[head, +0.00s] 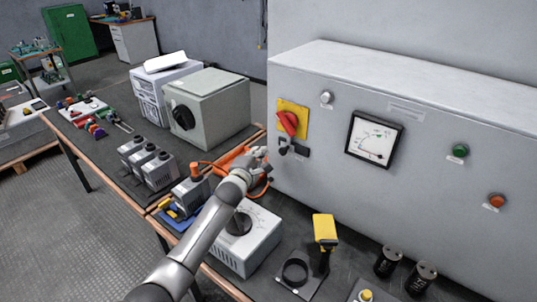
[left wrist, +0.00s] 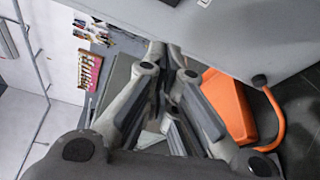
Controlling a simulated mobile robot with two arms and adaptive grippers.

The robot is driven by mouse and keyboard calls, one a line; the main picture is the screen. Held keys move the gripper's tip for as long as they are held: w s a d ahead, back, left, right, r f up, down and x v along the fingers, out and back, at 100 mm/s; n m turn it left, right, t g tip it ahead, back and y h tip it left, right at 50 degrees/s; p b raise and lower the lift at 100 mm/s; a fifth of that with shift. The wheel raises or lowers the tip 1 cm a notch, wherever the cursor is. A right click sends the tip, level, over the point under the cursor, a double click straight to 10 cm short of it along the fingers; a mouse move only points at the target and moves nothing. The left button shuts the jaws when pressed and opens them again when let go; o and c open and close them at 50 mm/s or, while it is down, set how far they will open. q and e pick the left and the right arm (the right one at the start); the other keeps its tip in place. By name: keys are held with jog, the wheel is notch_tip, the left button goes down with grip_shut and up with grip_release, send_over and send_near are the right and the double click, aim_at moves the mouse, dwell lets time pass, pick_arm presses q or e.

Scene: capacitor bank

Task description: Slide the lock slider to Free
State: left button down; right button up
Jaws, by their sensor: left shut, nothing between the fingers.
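The lock slider (head: 292,148) is a small dark part on the front of the grey cabinet, just below the red rotary handle (head: 288,122) on its yellow plate. The slider's position and any Free marking are too small to read. My left gripper (head: 262,156) is just left of the slider, close to the cabinet front and apart from the slider as far as I can tell. Its fingers are shut and empty; they also show in the left wrist view (left wrist: 168,72). I cannot make out the slider in the left wrist view. My right gripper is not in view.
The grey cabinet (head: 420,100) carries a meter (head: 374,138), a green button (head: 460,150) and an orange button (head: 496,200). An orange item (left wrist: 228,108) lies below the gripper. A dial box (head: 250,235) and a yellow device (head: 325,230) stand on the bench in front.

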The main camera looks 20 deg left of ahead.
aim_at(284, 149)
pick_arm(q)
jog(key=d, duration=0.1)
jog(key=d+p, duration=0.1)
jog(key=d+r, duration=0.1)
jog(key=shift+s+d, duration=0.35)
jog(key=d, duration=0.1)
jog(key=s+d, duration=0.1)
jog(key=d, duration=0.1)
jog(key=shift+s+d, duration=0.1)
jog(key=shift+d, duration=0.05)
dwell(0.5)
